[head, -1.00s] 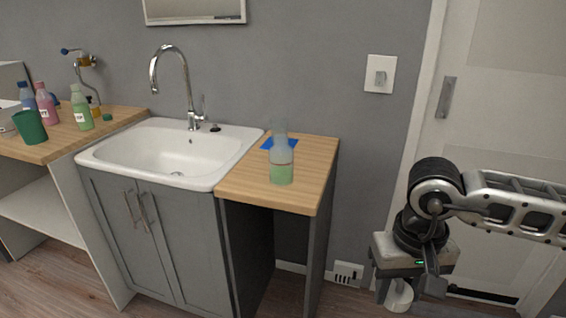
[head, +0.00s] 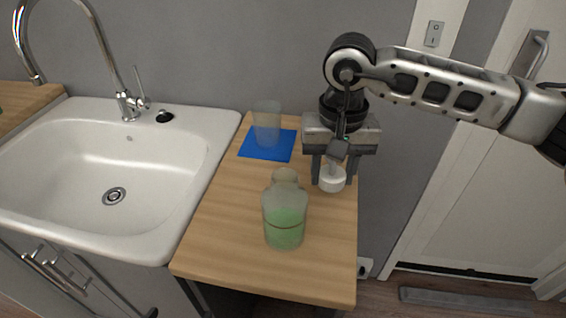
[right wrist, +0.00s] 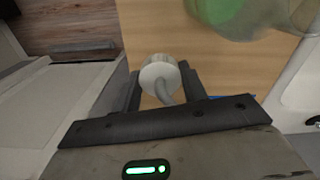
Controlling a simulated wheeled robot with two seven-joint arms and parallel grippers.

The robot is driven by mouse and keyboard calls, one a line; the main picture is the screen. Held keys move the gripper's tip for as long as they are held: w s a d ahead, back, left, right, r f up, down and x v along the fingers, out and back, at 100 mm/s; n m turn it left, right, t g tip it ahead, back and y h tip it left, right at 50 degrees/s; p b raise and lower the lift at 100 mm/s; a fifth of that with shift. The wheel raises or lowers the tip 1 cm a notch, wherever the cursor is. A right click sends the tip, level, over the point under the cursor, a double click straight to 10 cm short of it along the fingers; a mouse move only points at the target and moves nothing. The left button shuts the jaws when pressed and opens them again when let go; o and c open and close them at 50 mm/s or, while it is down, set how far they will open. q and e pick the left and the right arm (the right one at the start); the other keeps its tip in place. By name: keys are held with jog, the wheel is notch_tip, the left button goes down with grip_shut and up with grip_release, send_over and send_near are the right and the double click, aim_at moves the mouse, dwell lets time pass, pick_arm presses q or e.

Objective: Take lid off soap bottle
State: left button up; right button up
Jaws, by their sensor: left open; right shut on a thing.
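The soap bottle (head: 284,222) is clear, part filled with green soap, and stands upright near the front of the wooden counter in the head view. Its neck is uncovered. Its green body also shows at the top of the right wrist view (right wrist: 238,14). My right gripper (head: 330,172) is shut on the white lid (head: 332,181), to the right of and behind the bottle, at the counter's right side. The lid also shows between the fingers in the right wrist view (right wrist: 160,72). I cannot tell whether it touches the counter. My left gripper is in neither view.
A clear empty tumbler (head: 267,124) stands on a blue cloth (head: 266,148) at the back of the counter (head: 226,222). A white sink (head: 75,150) with a tap lies to the left. Bare wood is free around the bottle.

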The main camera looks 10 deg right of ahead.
jog(key=w+a+r+m+b, duration=0.2)
jog(key=w+a+r+m, duration=0.25)
jog(key=a+m, duration=0.3)
jog(key=shift+n, duration=0.35)
jog(key=f, duration=0.5)
jog(key=shift+w+a+f, duration=0.1)
jog(key=shift+w+f, duration=0.2)
jog(key=shift+f, duration=0.05)
notch_tip(320, 180, down, 4)
jog(key=shift+r+p, duration=0.25)
jog(key=shift+p, duration=0.15)
jog(key=shift+f, duration=0.4)
pick_arm(q)
jog(key=shift+s+d+f, duration=0.15)
jog(key=shift+s+f, duration=0.35)
jog(key=shift+s, duration=0.05)
